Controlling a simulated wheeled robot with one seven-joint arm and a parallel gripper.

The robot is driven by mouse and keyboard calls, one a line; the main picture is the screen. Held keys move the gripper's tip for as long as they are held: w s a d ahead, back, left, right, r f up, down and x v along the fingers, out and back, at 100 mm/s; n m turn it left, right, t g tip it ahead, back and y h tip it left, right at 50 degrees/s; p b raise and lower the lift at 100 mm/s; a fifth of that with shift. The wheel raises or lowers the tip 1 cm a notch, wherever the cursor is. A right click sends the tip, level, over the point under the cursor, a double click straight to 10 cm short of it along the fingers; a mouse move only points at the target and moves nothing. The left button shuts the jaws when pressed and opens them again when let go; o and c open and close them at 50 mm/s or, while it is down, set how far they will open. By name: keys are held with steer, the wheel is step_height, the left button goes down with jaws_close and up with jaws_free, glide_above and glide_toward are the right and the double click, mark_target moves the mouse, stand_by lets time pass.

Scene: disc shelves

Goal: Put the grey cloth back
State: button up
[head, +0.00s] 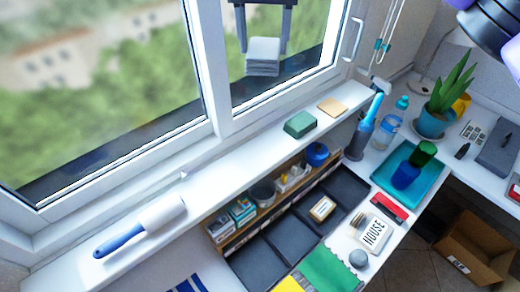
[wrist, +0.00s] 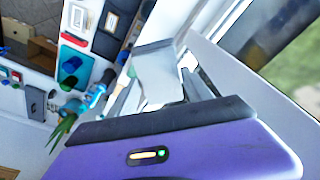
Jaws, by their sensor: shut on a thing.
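The grey cloth (head: 263,65) is a pale folded stack, seen in front of the right window pane in the head view. My gripper (head: 265,48) is shut on it, with a dark finger on either side and the cloth's lower end standing out past the fingertips. In the wrist view the cloth (wrist: 157,75) shows as a pale slab with a darker grey end between the fingers of my gripper (wrist: 157,92). The cloth appears clear of the sill, but its exact height is hard to tell.
The sill between brush and sponge is clear.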

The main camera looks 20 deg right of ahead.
steer(key=shift+s+f, duration=0.1)
steer(key=shift+f, duration=0.25)
steer(key=shift+f+b, duration=0.45)
steer(key=shift+b, duration=0.15)
step_height(320, 180, down, 28)
steer(key=b, duration=0.5)
steer(key=shift+r, duration=0.25)
steer(key=o, duration=1.2)
